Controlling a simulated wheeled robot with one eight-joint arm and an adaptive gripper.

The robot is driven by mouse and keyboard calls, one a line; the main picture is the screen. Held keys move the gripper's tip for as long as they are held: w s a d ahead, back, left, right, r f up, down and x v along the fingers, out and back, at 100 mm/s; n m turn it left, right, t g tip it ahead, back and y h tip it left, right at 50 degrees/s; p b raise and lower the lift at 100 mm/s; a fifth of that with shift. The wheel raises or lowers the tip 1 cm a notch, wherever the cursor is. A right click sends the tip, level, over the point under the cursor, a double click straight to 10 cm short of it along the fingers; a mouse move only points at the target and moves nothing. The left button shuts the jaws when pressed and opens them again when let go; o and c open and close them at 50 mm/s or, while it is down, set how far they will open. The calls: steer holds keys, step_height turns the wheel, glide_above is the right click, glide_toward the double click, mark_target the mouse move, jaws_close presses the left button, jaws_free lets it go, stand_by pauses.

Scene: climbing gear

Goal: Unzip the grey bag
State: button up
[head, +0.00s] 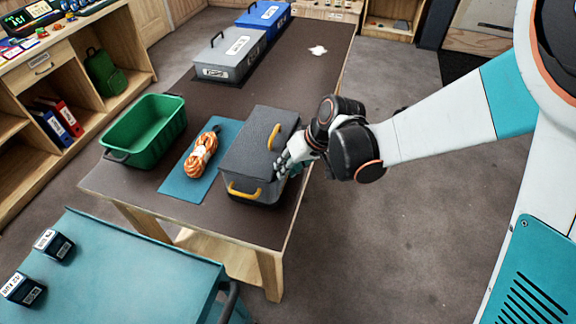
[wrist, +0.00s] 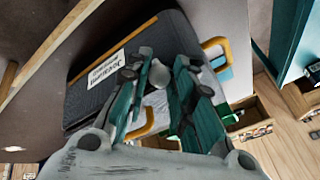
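The grey bag (head: 252,140) is a dark box shape with two yellow handles, near the front right of the brown table. Its top looks closed in the head view. The bag (wrist: 108,80) fills the upper left of the wrist view, with a white label on it. My gripper (head: 281,165) is at the bag's right side, close to its top edge. In the wrist view my gripper (wrist: 164,60) has its teal fingers apart, with a pale rounded piece (wrist: 158,74) showing between them. I cannot tell whether the fingers touch it. I cannot make out the zip line.
Left of the bag, an orange rope coil (head: 201,152) lies on a blue mat (head: 177,184). A green bin (head: 145,130) stands further left. Grey (head: 228,56) and blue (head: 264,14) cases stand at the back. The table's right edge runs beside the bag.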

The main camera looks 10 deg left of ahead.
jaws_close()
steer(key=w+d, duration=0.1)
steer(key=w, duration=1.8)
steer(key=shift+w+d, duration=0.25)
steer(key=o, duration=0.7)
jaws_free()
steer(key=shift+r, duration=0.1)
steer(key=v, duration=1.2)
steer(key=shift+d, duration=0.1)
